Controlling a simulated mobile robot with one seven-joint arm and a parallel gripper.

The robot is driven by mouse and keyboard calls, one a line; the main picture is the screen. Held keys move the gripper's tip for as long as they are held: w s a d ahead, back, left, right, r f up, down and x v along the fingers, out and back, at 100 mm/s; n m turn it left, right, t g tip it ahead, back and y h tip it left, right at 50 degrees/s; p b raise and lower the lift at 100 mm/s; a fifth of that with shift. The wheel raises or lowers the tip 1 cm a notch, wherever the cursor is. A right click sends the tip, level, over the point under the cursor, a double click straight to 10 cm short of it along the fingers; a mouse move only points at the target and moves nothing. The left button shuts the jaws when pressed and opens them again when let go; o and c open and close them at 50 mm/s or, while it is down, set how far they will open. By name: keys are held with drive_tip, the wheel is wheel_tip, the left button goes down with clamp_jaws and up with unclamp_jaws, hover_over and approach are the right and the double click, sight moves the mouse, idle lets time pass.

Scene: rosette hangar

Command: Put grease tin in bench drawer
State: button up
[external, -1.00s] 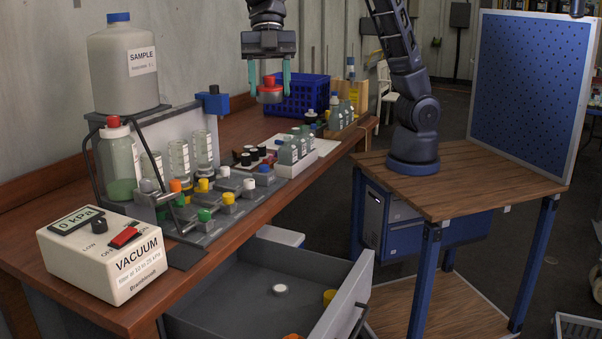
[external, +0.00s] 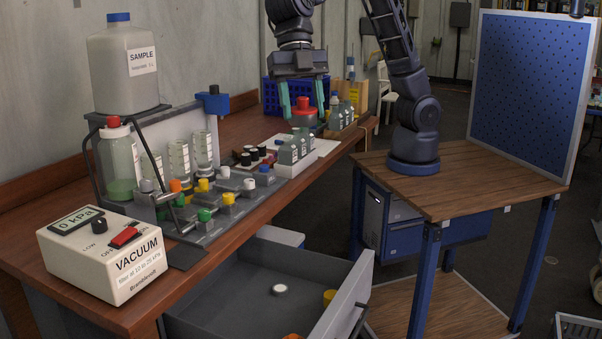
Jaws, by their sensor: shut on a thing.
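My gripper (external: 303,115) is shut on the grease tin (external: 304,118), a squat tin with a red top and a red knob. It holds the tin up in the air in front of the blue crate, beyond the white tray of bottles. The bench drawer (external: 343,300) is pulled open at the front of the wooden bench. A small white-topped item (external: 279,290), a yellow one (external: 329,297) and an orange one at the lower edge lie in it. The drawer's near end is cut off by the picture edge.
The white tray (external: 303,163) with bottles stands at the bench edge. The vacuum box (external: 104,254) and a filtering stand with the sample jug (external: 124,65) fill the near bench. The blue crate (external: 272,97) stands behind my gripper. Much of the drawer floor is bare.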

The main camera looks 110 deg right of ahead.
wheel_tip(320, 180, down, 52)
drive_tip(key=shift+r, duration=0.1)
idle(0.4)
drive_tip(key=shift+f, duration=0.2)
drive_tip(key=o, duration=1)
drive_tip(key=v, duration=1.2)
drive_tip(key=shift+r, duration=0.15)
drive_tip(key=shift+d, duration=0.1)
